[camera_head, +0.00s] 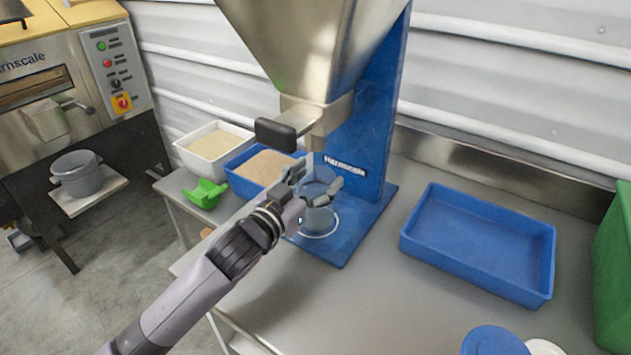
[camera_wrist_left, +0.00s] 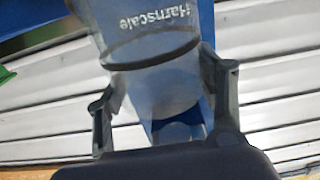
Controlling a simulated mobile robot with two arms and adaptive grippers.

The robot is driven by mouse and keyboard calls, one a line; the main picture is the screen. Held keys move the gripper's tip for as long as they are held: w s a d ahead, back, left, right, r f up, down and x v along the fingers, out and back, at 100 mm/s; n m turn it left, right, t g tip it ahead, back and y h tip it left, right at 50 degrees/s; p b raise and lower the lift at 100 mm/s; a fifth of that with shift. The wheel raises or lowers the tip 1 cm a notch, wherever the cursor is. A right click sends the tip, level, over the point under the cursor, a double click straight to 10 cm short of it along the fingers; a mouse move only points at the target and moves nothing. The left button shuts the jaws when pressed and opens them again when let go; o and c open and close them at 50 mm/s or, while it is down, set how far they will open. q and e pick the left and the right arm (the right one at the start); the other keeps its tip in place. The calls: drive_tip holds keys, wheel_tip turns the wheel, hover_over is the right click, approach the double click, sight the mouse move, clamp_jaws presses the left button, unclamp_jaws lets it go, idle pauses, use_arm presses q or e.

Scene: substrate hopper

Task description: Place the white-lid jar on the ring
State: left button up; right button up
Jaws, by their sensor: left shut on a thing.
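My left gripper (camera_head: 318,190) is under the hopper's spout, shut on a clear jar (camera_head: 319,216). The jar also shows between the two fingers in the left wrist view (camera_wrist_left: 155,75), see-through, with a dark band around it. No white lid shows on it. The pale ring (camera_head: 321,236) is on the blue base plate of the hopper stand, directly at the jar's foot. I cannot tell whether the jar touches the plate. A white round lid (camera_head: 544,347) shows at the bottom edge, partly cut off. My right gripper is not in view.
The steel hopper (camera_head: 310,45) with a black handle (camera_head: 277,134) hangs close above my gripper. A blue tray (camera_head: 478,245) stands right, a green bin (camera_head: 613,270) beyond it. Filled tubs and a green scoop (camera_head: 204,194) are left. A blue lid (camera_head: 493,341) is front right.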

use_arm(q)
drive_tip(key=shift+f, duration=0.1)
drive_tip(key=o, duration=1.8)
drive_tip(key=shift+f, duration=0.1)
drive_tip(key=shift+c, duration=0.2)
drive_tip(key=shift+r, duration=0.25)
drive_tip(key=shift+s+a+f, duration=0.1)
drive_tip(key=shift+s+a, duration=0.1)
drive_tip(key=shift+s, duration=0.1)
drive_tip(key=p+v, duration=0.3)
drive_tip(key=v, duration=0.8)
drive_tip(key=shift+s+a, duration=0.1)
